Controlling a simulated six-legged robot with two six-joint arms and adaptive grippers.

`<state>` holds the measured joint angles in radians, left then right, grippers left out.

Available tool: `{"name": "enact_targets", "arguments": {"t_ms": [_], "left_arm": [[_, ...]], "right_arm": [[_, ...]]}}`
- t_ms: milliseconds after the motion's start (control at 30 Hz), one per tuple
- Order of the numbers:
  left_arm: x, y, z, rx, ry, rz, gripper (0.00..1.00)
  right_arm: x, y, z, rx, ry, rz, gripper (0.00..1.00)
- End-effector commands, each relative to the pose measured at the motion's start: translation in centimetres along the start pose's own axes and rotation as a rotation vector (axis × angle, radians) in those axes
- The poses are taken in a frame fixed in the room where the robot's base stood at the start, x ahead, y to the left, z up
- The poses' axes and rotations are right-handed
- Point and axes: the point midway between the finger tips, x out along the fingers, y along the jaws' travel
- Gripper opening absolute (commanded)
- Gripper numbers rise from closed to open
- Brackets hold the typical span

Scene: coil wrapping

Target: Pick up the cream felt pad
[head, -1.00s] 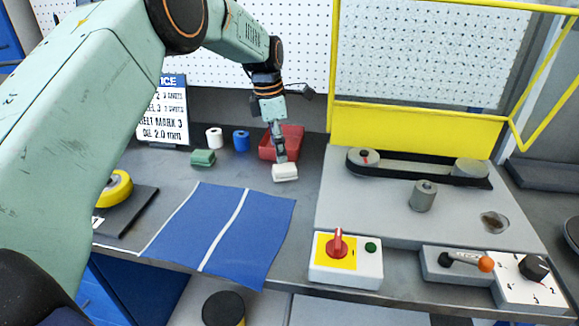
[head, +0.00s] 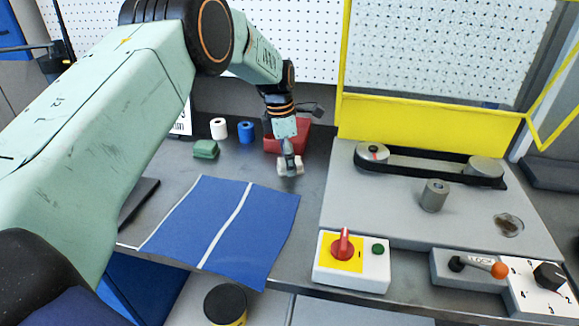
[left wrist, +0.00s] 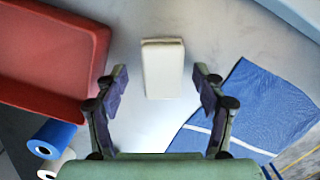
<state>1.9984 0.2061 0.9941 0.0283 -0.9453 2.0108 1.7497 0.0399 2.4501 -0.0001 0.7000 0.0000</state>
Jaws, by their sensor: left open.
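The cream felt pad (left wrist: 163,70) is a small pale block on the grey bench top, shown in the left wrist view at the top middle. My left gripper (left wrist: 160,78) is open, one finger on each side of the pad with a gap at both sides. In the head view my left gripper (head: 290,166) is low over the bench at the pad, which it partly hides. I cannot tell whether the fingertips touch the bench. My right gripper is in neither view.
A red tray (head: 294,135) stands just behind the gripper. A blue cloth (head: 222,228) with a white stripe lies in front. A green block (head: 206,149), a white roll (head: 219,128) and a blue roll (head: 246,131) are to the left. A belt machine (head: 432,165) stands at right.

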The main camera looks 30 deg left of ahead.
Motion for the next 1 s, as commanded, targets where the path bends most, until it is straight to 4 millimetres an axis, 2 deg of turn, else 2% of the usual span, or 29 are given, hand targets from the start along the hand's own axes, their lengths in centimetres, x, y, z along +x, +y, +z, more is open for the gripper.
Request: {"name": "enact_targets", "arguments": {"t_ms": [267, 1000], "left_arm": [[0.29, 0.19, 0.19, 0.001, -0.001, 0.002, 0.70], [0.27, 0.24, 0.19, 0.000, -0.001, 0.002, 0.09]], "right_arm": [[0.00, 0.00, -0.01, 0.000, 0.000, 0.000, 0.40], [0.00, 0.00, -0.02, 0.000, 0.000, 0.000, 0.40]]}}
